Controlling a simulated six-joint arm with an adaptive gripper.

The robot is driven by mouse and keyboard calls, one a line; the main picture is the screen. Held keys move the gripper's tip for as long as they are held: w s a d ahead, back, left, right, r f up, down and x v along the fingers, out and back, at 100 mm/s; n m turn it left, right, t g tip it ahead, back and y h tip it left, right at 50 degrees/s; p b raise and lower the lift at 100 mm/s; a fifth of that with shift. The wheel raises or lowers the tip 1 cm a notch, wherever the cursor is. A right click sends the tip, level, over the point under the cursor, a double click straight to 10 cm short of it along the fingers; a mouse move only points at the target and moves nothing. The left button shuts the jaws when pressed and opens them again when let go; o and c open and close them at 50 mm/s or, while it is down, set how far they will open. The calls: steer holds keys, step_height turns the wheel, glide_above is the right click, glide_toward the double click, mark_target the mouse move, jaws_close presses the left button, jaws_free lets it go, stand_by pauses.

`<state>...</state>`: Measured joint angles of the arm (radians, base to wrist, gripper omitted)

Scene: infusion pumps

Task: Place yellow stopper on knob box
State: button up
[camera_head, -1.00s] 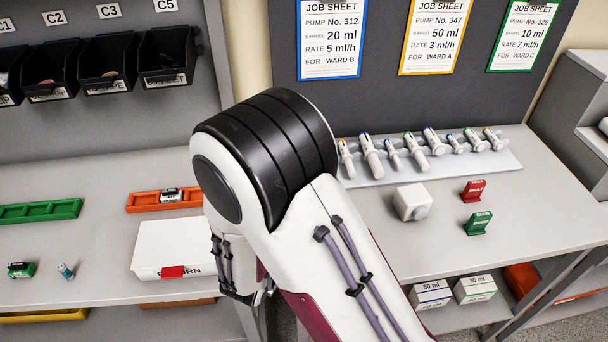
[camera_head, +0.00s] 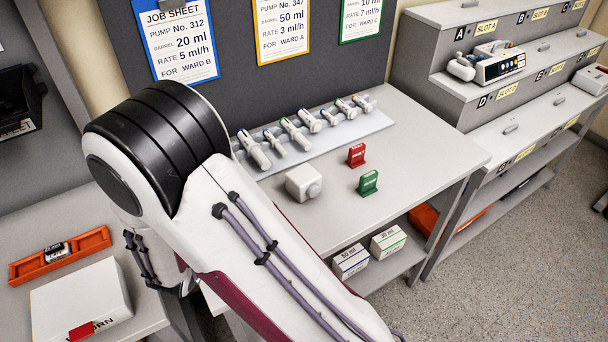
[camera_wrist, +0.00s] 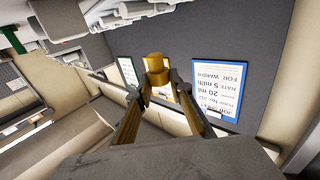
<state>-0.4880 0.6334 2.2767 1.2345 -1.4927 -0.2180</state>
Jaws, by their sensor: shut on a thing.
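In the wrist view my gripper (camera_wrist: 158,80) is shut on a small yellow stopper (camera_wrist: 154,62), held between the fingertips. The stopper is in the air, with the grey panel and job sheets behind it. In the head view my arm hides the gripper and the stopper. A white box with a round knob on its right side (camera_head: 301,182), which looks like the knob box, stands on the bench right of my arm. Its top looks bare.
A rack of several syringes (camera_head: 375,122) lies behind the box. A red stand (camera_head: 356,155) and a green stand (camera_head: 368,183) are at its right. A white box (camera_head: 75,300) and an orange tray (camera_head: 85,246) are at left. The bench's right part is clear.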

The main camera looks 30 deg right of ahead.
steer(key=d+r+m+g+h, duration=0.3)
steer(key=d+m+g+h, duration=0.15)
steer(key=d, duration=0.55)
step_height(320, 180, up, 2)
steer(key=r+m+g+h, duration=0.1)
steer(key=m+g+h, duration=0.1)
steer(key=m+g, duration=0.5)
glide_above(299, 178)
steer(key=n+g, duration=0.2)
steer(key=shift+f+t+y, duration=0.25)
steer(key=shift+f, duration=0.15)
steer(key=shift+f, duration=3)
steer(key=shift+f, duration=1.9)
steer(key=shift+f, duration=0.15)
